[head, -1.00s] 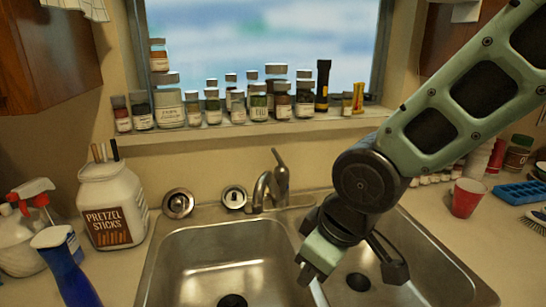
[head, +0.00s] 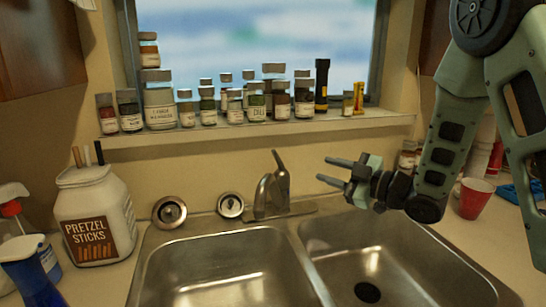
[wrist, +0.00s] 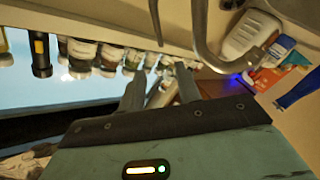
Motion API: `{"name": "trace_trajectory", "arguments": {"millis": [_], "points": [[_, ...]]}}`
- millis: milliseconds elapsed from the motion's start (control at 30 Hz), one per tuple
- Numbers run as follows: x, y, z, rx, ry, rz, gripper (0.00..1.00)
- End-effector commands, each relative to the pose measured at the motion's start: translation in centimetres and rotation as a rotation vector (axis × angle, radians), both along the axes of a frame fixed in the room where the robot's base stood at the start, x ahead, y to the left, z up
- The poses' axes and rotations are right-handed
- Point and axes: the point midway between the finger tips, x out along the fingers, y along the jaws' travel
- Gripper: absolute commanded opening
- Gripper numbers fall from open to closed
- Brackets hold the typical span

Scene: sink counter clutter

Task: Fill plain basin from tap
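No water shows in either. The metal tap (head: 265,195) stands behind them, its lever tilted up and its spout toward the left basin. Its curved metal also shows in the wrist view (wrist: 203,40). My gripper (head: 324,170) is open and empty, to the right of the tap near lever height, fingers pointing left. The fingers (wrist: 159,78) are apart in the wrist view. They look clear of the tap.
Two round metal strainers (head: 169,212) (head: 231,205) stand behind the left basin. A pretzel jar (head: 95,215) and a blue spray bottle (head: 35,280) are on the left counter. Several spice jars and a flashlight (head: 321,85) line the windowsill. A red cup (head: 475,198) stands at right.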

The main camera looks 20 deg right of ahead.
Motion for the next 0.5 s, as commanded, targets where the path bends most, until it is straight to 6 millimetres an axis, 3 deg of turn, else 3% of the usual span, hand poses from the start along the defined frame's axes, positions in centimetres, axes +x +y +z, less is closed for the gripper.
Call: {"name": "trace_trajectory", "arguments": {"millis": [167, 500], "points": [[1.7, 1.3, 0.3, 0.0, -0.002, 0.004, 0.34], [7.4, 5.4, 0.4, 0.0, 0.0, 0.004, 0.34]]}}
